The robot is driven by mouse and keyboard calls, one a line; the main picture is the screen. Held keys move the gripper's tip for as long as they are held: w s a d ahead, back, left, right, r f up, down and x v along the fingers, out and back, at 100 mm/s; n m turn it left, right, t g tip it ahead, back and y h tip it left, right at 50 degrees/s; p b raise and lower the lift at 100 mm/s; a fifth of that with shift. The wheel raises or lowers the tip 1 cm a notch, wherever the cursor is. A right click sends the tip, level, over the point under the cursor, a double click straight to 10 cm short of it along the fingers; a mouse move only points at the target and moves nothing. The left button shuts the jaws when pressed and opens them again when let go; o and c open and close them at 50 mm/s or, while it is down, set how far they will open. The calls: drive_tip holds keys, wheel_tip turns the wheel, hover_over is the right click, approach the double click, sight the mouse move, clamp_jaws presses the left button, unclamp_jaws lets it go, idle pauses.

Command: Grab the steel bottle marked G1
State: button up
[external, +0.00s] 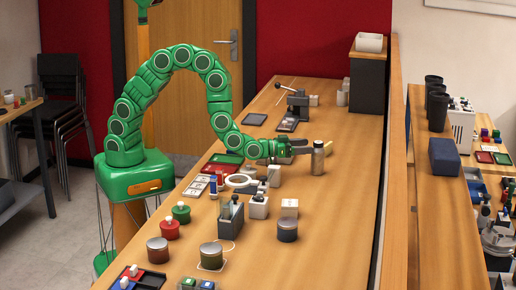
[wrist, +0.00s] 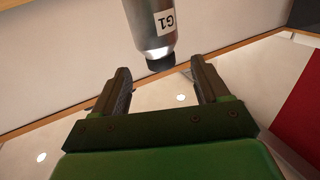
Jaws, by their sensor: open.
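The steel bottle marked G1 (external: 318,160) stands upright on the long wooden table. In the wrist view the silver bottle (wrist: 146,22) shows its white G1 label and its black cap, which points down in the picture. My gripper (external: 300,147) is level with the bottle's upper part, just to its left in the external view. In the wrist view my gripper (wrist: 163,82) is open, with one finger on each side. The capped end lines up with the gap, a little beyond the fingertips. Nothing is held. The bottle's base is outside the wrist view.
A white ring-shaped device (external: 238,181) and small blocks lie below my forearm. A dark-and-silver jar (external: 287,230) and a beige block (external: 290,207) stand nearer the camera. The table right of the bottle is clear.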

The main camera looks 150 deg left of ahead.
sight(315, 142)
drive_tip(key=shift+x, duration=3.05)
clamp_jaws()
drive_tip(key=shift+r, duration=0.2)
